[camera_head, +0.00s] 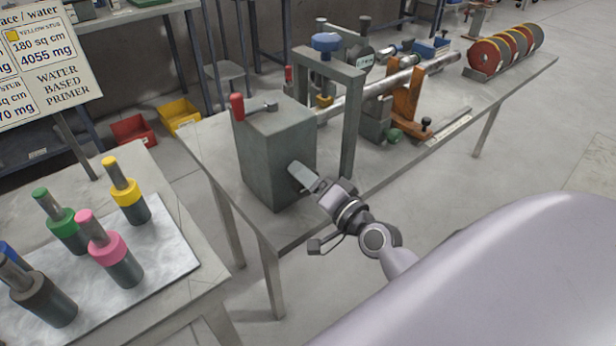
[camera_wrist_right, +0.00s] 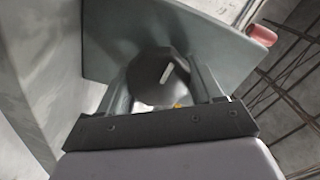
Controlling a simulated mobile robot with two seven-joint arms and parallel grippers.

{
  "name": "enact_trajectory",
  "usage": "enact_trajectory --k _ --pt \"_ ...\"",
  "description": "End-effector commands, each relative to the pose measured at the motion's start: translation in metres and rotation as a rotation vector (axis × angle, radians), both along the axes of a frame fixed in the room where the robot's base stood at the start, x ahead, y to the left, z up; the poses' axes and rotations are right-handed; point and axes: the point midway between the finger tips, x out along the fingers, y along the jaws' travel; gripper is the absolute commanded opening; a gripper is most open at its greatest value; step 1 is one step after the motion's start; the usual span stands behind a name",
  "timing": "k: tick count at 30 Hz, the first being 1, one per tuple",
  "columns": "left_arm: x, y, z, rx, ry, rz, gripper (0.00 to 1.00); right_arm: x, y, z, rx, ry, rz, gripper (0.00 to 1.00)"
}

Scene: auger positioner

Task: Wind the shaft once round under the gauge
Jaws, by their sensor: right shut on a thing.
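My right gripper (camera_head: 304,178) is at the front face of a grey-green box (camera_head: 263,158) at the near end of the bench. In the right wrist view it is shut on a dark round knob (camera_wrist_right: 160,78) with a pale mark on its face, one finger on each side. The head view hides the knob behind the gripper. A silver shaft (camera_head: 385,84) runs from behind the box along the bench, through a grey upright frame. A small gauge (camera_head: 365,60) with a dark round body and pale face stands behind the shaft. My left gripper is not in view.
A red-handled lever (camera_head: 237,107) is on top of the box. An orange support (camera_head: 405,100) and red-and-yellow discs (camera_head: 504,52) stand farther along the bench (camera_head: 452,108). A left table holds several colour-banded stubs (camera_head: 103,247). A lettered sign (camera_head: 48,62) stands behind it.

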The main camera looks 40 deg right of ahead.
Motion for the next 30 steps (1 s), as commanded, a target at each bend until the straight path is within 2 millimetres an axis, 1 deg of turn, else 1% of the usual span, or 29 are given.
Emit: enact_trajectory --k 7,19,20,21,30 --pt "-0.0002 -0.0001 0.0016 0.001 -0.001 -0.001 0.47 0.0003 -0.0010 0.0007 0.043 0.001 -0.002 0.35" --pt "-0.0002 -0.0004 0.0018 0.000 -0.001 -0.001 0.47 0.0003 -0.0011 0.0008 0.046 0.001 -0.003 0.35" --pt "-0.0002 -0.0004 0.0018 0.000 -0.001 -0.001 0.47 0.0003 -0.0011 0.0008 0.046 0.001 -0.003 0.75" --pt "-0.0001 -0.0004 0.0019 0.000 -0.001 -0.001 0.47 0.0003 -0.0011 0.0008 0.045 0.001 -0.002 0.87" --pt "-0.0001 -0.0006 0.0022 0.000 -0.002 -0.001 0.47 -0.0003 -0.0006 0.0001 0.045 0.002 0.000 0.87"
